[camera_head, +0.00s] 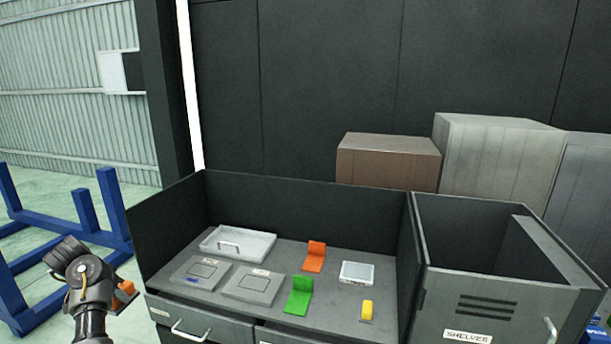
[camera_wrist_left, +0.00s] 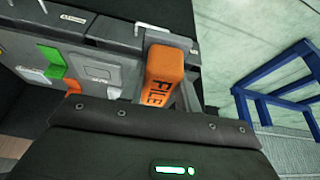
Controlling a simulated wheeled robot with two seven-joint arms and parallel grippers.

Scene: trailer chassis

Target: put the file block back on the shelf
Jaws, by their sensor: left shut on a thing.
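The file block (camera_wrist_left: 163,75) is an orange block marked FILE. In the left wrist view it stands between the fingers of my left gripper, which is shut on it. In the head view my left gripper (camera_head: 117,291) is at the lower left, beside the left end of the workbench, with a bit of orange showing at its tip. The shelf (camera_head: 300,222) looks to be the dark open-topped bench with a grey surface; the cabinet at its right carries a SHELVES label (camera_head: 467,337). My right gripper is not in view.
On the bench lie a grey tray (camera_head: 238,243), two flat grey plates, an orange holder (camera_head: 315,257), a green holder (camera_head: 299,296), a white box (camera_head: 357,273) and a yellow roll (camera_head: 367,310). A blue frame (camera_head: 88,213) stands at left. Floor between it and the bench is clear.

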